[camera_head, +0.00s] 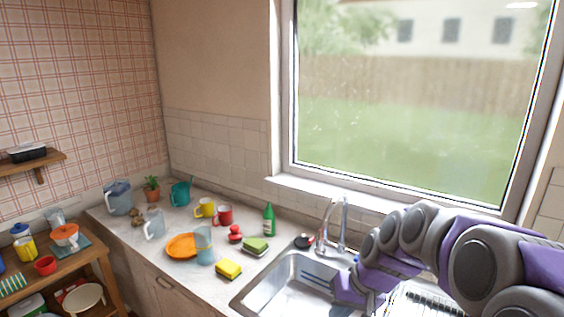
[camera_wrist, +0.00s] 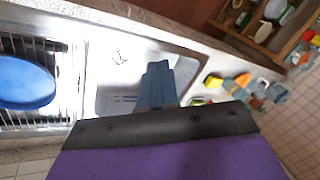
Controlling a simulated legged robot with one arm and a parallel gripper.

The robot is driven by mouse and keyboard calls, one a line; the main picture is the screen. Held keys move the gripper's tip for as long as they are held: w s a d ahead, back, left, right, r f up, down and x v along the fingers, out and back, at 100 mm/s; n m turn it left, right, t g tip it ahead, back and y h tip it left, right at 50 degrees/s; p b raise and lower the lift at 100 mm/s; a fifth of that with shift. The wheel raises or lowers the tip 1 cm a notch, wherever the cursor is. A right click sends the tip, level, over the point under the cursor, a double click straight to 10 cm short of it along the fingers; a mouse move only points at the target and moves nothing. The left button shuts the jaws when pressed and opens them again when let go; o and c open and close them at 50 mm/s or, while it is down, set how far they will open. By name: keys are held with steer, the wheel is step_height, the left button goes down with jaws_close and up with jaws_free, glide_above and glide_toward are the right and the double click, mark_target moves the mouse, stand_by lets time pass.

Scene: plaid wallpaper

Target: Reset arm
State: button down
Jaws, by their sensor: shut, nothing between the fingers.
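My arm reaches in from the right in the head view, grey and purple, over the right side of the sink (camera_head: 262,289). In the wrist view my gripper (camera_wrist: 159,68) is shut, its dark fingers together with nothing between them. It hangs over the sink basin (camera_wrist: 112,98). In the head view the fingertips are hard to make out behind the purple wrist housing.
A tap (camera_head: 345,222) stands behind the sink. A yellow sponge (camera_head: 229,268), an orange plate (camera_head: 182,246), a green bottle (camera_head: 269,219) and mugs crowd the counter to its left. A blue plate (camera_wrist: 25,82) lies on the drying rack (camera_wrist: 55,118). A wooden shelf unit (camera_head: 100,243) stands at left.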

steer(key=s+f+g+h, duration=0.3)
steer(key=s+h, duration=0.1)
steer(key=s, duration=2.5)
steer(key=shift+s+d+g, duration=0.25)
steer(key=shift+g, duration=0.15)
steer(key=shift+d, duration=0.3)
